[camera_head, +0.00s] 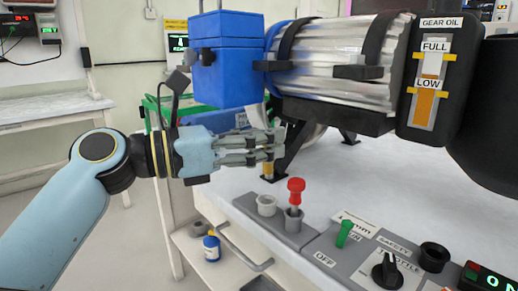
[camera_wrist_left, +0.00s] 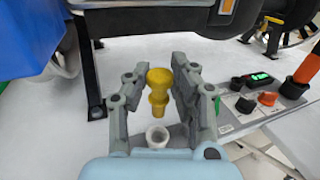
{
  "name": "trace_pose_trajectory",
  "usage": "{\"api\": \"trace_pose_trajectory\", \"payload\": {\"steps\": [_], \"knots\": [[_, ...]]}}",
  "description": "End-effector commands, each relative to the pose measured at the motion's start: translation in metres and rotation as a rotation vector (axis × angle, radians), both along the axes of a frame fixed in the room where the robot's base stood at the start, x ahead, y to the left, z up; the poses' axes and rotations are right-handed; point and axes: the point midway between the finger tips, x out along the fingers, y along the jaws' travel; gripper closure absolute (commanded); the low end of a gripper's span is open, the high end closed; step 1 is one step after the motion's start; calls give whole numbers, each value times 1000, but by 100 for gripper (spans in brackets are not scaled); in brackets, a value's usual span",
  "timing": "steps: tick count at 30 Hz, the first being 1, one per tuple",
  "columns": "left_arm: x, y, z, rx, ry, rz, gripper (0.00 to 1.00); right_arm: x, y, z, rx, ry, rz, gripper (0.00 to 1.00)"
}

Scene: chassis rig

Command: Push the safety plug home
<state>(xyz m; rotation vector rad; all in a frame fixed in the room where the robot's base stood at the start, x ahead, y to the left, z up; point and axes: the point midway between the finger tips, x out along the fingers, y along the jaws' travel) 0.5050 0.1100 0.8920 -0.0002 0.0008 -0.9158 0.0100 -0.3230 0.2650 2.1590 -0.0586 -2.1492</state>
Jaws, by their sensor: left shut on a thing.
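My left gripper (camera_head: 278,147) is shut on a yellow plug (camera_wrist_left: 158,90), which it holds upright by its knob. In the head view the fingers hide most of the plug, and only a yellow bit (camera_head: 268,169) shows below them. A pale round empty socket (camera_head: 266,205) stands on the grey block, below the plug and apart from it. In the left wrist view the socket (camera_wrist_left: 157,137) shows just below the plug's lower end. A red plug (camera_head: 296,190) stands in the socket beside it. My right gripper is not in view.
The engine's metal cylinder (camera_head: 335,62) and blue box (camera_head: 227,70) hang close above my left gripper. A panel with a green lever (camera_head: 344,233) and black knob (camera_head: 387,270) lies to the right. A blue and white bottle (camera_head: 212,246) stands on the lower shelf.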

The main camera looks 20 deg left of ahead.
Motion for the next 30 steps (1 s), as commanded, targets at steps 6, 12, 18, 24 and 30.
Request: {"api": "trace_pose_trajectory", "payload": {"steps": [6, 12, 18, 24, 30], "knots": [[0, 0, 2, 0, 0, 0, 100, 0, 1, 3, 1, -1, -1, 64], [0, 0, -9, -1, 2, -3, 100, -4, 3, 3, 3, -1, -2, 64], [0, 0, -30, -1, 2, -4, 100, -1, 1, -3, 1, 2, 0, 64], [0, 0, -42, -1, 1, -3, 100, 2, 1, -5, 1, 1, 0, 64], [0, 0, -45, -1, 0, -3, 100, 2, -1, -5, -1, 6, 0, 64]]}}
